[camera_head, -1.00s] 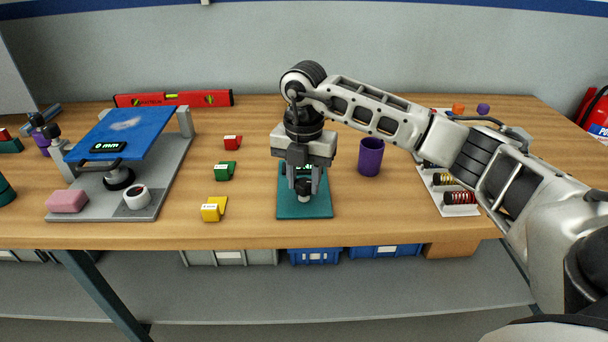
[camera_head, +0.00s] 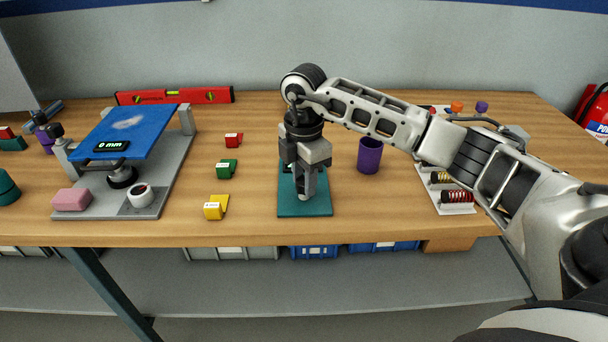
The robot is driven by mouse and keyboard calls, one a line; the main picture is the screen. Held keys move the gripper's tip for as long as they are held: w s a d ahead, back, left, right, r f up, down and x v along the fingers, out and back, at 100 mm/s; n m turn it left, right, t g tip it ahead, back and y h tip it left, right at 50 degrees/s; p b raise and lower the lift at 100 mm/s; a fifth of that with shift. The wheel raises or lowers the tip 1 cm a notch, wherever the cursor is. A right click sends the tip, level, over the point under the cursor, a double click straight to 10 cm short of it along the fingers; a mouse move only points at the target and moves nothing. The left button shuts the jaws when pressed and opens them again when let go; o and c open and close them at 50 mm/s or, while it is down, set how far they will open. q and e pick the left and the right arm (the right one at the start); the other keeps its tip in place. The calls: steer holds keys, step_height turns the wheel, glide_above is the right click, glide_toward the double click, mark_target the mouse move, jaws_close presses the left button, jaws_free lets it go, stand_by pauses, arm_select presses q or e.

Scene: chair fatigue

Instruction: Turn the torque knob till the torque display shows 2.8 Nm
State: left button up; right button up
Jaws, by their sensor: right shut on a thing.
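My right gripper (camera_head: 304,190) points straight down over the teal base plate (camera_head: 318,206) in the middle of the table. Its fingers are shut on the torque knob, which is mostly hidden between them. The gripper is turned at an angle to the plate. The torque display behind the knob is covered by the gripper, so no torque reading shows. My left gripper is not in view.
A purple cup (camera_head: 369,156) stands right of the plate. Red (camera_head: 233,140), green (camera_head: 226,169) and yellow (camera_head: 215,207) blocks lie to the left. A grey fixture (camera_head: 174,185) with a blue panel (camera_head: 128,131) is further left. A tray of springs (camera_head: 457,209) is at right.

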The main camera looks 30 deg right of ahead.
steer(key=shift+w+d+r, duration=0.1)
steer(key=shift+r, duration=0.05)
stand_by(0.3)
steer(key=o, duration=1)
step_height(320, 180, up, 16)
steer(key=shift+f, duration=0.1)
